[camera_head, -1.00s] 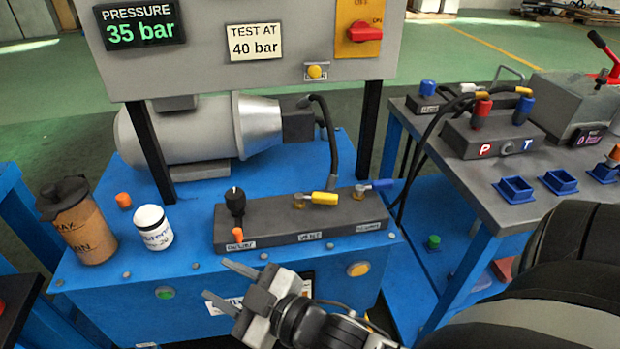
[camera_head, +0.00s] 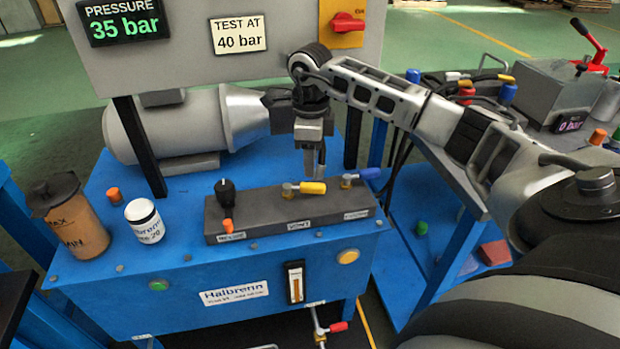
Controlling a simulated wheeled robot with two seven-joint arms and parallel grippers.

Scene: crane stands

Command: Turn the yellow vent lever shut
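The yellow vent lever (camera_head: 312,187) sits on the dark valve block (camera_head: 262,222), above the label that seems to read VENT. Its handle points right, along the block. My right gripper (camera_head: 315,172) comes down from above, pointing downward, with its fingertips just above or behind the yellow handle. One finger hides the other in part, so its opening is unclear, and I cannot tell whether it touches the lever. My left gripper is not in view.
A blue lever (camera_head: 369,173) is close to the right on the same block, and a black knob (camera_head: 226,190) is at its left. A panel (camera_head: 190,62) reading 35 bar stands behind. A brown canister (camera_head: 72,215) and white can (camera_head: 144,221) stand left.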

